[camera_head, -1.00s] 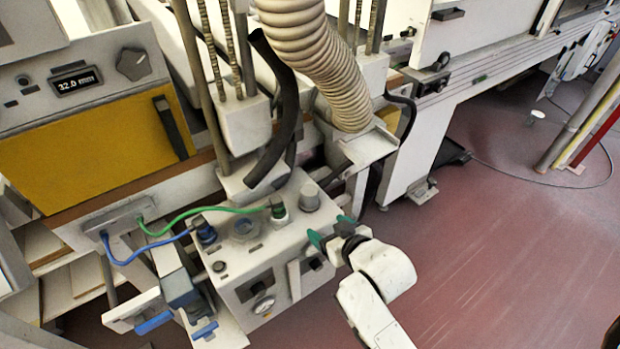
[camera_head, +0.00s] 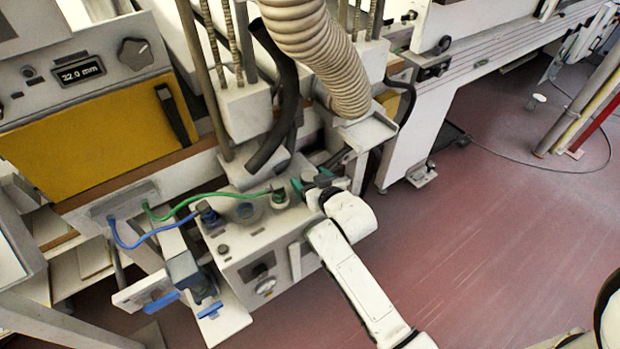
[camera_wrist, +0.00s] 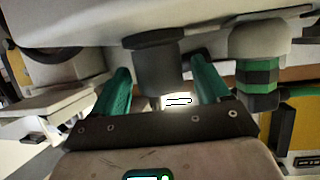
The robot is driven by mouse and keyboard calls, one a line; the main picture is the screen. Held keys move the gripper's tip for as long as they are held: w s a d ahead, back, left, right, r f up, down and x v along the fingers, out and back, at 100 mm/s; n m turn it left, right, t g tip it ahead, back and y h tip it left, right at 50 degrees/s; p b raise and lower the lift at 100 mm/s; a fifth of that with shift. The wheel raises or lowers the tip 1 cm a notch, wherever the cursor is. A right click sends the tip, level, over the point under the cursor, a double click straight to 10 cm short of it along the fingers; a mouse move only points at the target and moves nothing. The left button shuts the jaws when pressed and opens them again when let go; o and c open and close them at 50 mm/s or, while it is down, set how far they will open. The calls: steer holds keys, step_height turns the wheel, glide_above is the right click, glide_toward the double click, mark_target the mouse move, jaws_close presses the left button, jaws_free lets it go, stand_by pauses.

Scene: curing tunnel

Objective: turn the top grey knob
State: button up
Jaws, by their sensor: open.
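The top grey knob (camera_head: 308,177) stands on top of the light grey control box (camera_head: 240,243), at its right end. In the head view it is partly hidden by my gripper (camera_head: 311,180). In the wrist view the grey knob (camera_wrist: 158,62) is a dark, faceted cylinder between the two green fingers of my gripper (camera_wrist: 164,88). The fingers are open, one on each side, with gaps visible between them and the knob. I cannot tell how far along the fingers it sits in depth.
A green-banded connector (camera_wrist: 258,75) sits close beside the right finger in the wrist view. Its green cable (camera_head: 180,210) and a blue cable (camera_head: 140,240) run to the left. A ribbed hose (camera_head: 320,55) hangs above. Open red floor (camera_head: 470,260) lies to the right.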

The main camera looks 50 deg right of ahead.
steer(key=shift+w+f, duration=0.1)
steer(key=shift+w, duration=0.1)
steer(key=shift+c, duration=0.3)
steer(key=c, duration=0.9)
steer(key=shift+f+b, duration=0.3)
steer(key=shift+b, duration=0.5)
steer(key=m+g+h+b, duration=0.1)
steer(key=b, duration=0.2)
steer(key=shift+f+m+h, duration=0.15)
steer(key=shift+m+h, duration=0.25)
steer(key=m+g+h+b, duration=0.1)
steer(key=b, duration=0.3)
steer(key=shift+w+m+h+b, duration=0.1)
steer(key=shift+m+h+b, duration=0.2)
steer(key=shift+m, duration=0.1)
steer(key=shift+r+m+g+h+b, duration=0.35)
steer(key=shift+m+g+h+b, duration=0.15)
steer(key=shift+m+g+b, duration=0.15)
steer(key=o, duration=1)
steer(key=shift+c, duration=0.2)
